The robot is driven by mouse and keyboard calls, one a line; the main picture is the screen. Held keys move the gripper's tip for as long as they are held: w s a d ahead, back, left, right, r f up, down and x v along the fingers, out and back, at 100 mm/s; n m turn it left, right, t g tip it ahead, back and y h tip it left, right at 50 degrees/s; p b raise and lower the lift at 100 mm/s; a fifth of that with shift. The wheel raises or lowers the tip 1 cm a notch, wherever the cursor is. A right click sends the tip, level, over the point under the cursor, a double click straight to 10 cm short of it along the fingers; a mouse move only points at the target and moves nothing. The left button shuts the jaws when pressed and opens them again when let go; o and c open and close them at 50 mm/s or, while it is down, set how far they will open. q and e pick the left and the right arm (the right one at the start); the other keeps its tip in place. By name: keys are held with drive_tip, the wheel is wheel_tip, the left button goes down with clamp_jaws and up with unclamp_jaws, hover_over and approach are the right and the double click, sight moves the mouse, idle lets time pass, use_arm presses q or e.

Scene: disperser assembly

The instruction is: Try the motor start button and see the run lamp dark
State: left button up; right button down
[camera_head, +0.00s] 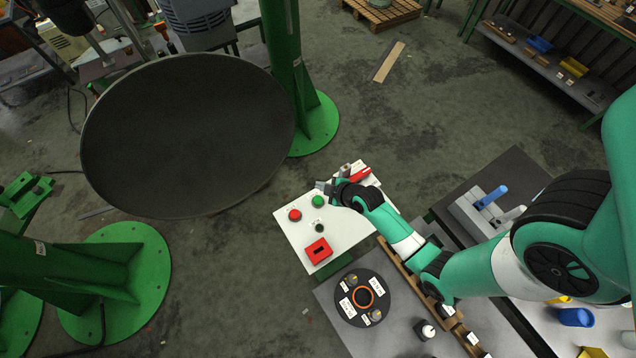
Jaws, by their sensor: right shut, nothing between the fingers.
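A white control panel (290,236) stands right of centre. On it are a green button (318,201), a red button (295,214) and a small dark round piece (319,227), which shows no glow; I cannot tell for sure that it is the run lamp. My right gripper (325,187) is shut and empty, with its tips just behind the green button in the picture. I cannot tell whether they touch the panel. The gripper and forearm hide part of the panel's far right side. My left gripper is not in view.
The panel also bears a red slotted block (318,251) and a red part (359,174). A large dark disc (190,135) and a green column (285,60) stand to the left. A grey bench (345,338) with a round black plate (349,317) lies in front.

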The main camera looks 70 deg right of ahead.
drive_tip(key=shift+f, duration=0.1)
drive_tip(key=b, duration=0.8)
hover_over(318, 198)
drive_tip(key=s, duration=0.1)
drive_tip(key=f, duration=0.5)
drive_tip(key=a+f, duration=0.1)
drive_tip(key=f, duration=0.1)
drive_tip(key=shift+s+f, duration=0.2)
drive_tip(key=shift+f, duration=0.65)
idle(0.4)
drive_tip(key=shift+f+b, duration=0.45)
drive_tip(key=shift+b, duration=0.05)
drive_tip(key=shift+f+b, duration=0.75)
drive_tip(key=shift+f, duration=0.15)
idle(0.7)
drive_tip(key=shift+r+p, duration=1.25)
drive_tip(key=shift+r, duration=0.05)
